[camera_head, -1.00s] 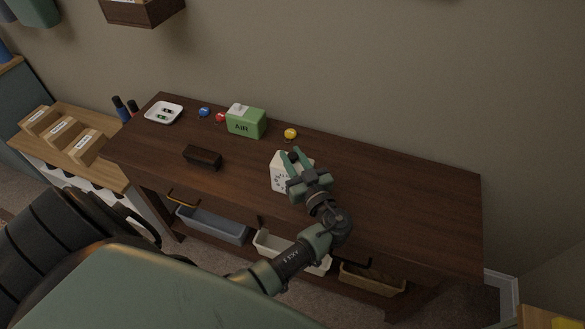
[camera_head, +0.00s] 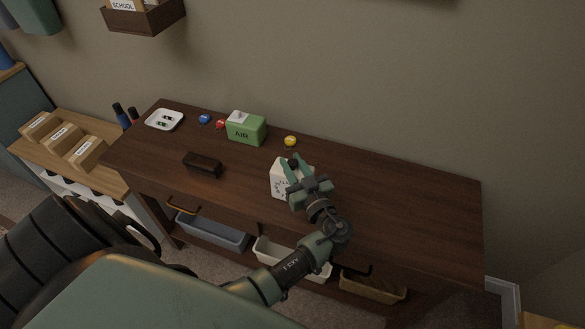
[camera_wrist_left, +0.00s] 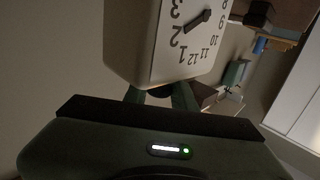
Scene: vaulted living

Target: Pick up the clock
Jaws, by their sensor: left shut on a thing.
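The clock (camera_head: 278,179) is a white block with a numbered face, on the dark brown table (camera_head: 400,200) right of its middle in the head view. In the left wrist view the clock (camera_wrist_left: 150,40) fills the upper middle, its numerals and a dark hand showing. My left gripper (camera_head: 296,170) is shut on the clock, its green fingers at the clock's upper right. The fingers (camera_wrist_left: 165,97) also show against the clock's edge in the wrist view. I cannot tell whether the clock touches the table. My right gripper is not in view.
A green AIR box (camera_head: 246,130), a yellow item (camera_head: 290,141), a red item (camera_head: 220,124), a blue item (camera_head: 204,119) and a white tray (camera_head: 164,120) stand along the back. A dark brown box (camera_head: 202,163) lies left of the clock. The table's right part is clear.

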